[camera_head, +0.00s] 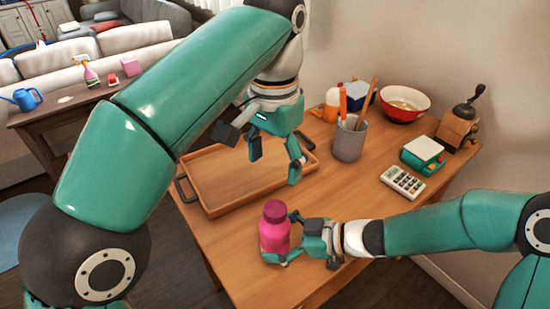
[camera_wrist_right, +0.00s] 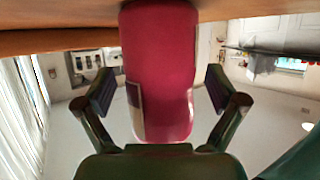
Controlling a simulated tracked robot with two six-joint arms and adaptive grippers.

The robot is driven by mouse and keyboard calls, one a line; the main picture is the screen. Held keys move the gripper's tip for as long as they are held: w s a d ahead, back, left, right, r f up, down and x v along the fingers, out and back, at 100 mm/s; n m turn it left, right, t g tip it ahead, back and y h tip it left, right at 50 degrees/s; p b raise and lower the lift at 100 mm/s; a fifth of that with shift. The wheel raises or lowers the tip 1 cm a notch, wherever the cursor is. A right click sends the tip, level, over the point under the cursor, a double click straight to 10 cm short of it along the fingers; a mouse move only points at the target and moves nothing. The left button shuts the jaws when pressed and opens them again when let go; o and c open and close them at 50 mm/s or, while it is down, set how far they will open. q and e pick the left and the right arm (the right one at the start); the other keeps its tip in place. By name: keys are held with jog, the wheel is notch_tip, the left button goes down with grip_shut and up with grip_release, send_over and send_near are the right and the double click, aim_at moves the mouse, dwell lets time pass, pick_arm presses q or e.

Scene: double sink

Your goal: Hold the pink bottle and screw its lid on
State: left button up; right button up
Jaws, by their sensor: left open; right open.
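The pink bottle (camera_head: 274,236) stands upright near the table's front edge, with a darker red lid (camera_head: 275,211) on its top. I cannot tell how tightly the lid sits. My right gripper (camera_head: 288,238) is open, with its fingers on either side of the bottle. In the right wrist view the bottle (camera_wrist_right: 160,70) fills the space between the two fingers, with a visible gap on each side. My left gripper (camera_head: 275,160) is open and empty, pointing down above and behind the bottle, over the tray's right side.
A wooden tray (camera_head: 215,208) lies behind the bottle to the left. A grey cup (camera_head: 348,142) with utensils, a calculator (camera_head: 402,182), a teal scale (camera_head: 422,154), a grinder (camera_head: 458,127) and a red bowl (camera_head: 403,103) stand at the back right. Table to the bottle's right is clear beyond my arm.

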jog(key=v, duration=1.1)
jog(key=shift+d, duration=0.25)
jog(key=shift+s+f, duration=0.1)
jog(key=shift+s, duration=0.1)
